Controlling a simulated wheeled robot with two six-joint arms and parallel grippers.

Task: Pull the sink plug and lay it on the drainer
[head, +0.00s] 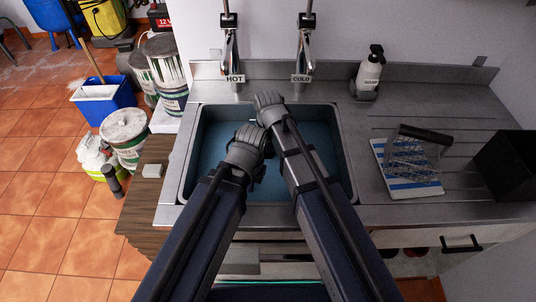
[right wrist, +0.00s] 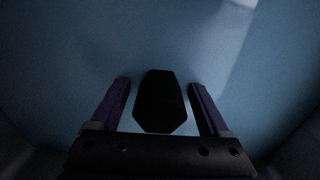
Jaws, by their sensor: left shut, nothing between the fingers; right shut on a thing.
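The sink (head: 350,165) holds bluish water, and both my arms reach over it. My right gripper (head: 270,106) is over the basin towards the back; its fingertips are hidden in the head view. In the right wrist view, its fingers (right wrist: 160,105) stand either side of a dark, angular thing (right wrist: 160,100), which I take to be the plug; it is too dark for detail. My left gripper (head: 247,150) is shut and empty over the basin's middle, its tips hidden. The ribbed steel drainer (head: 455,124) lies right of the sink.
A soap bottle (head: 370,72) and hot (head: 231,62) and cold (head: 304,62) taps stand behind. Paint tins (head: 125,135) stand left. Bare drainer shows around the cloth.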

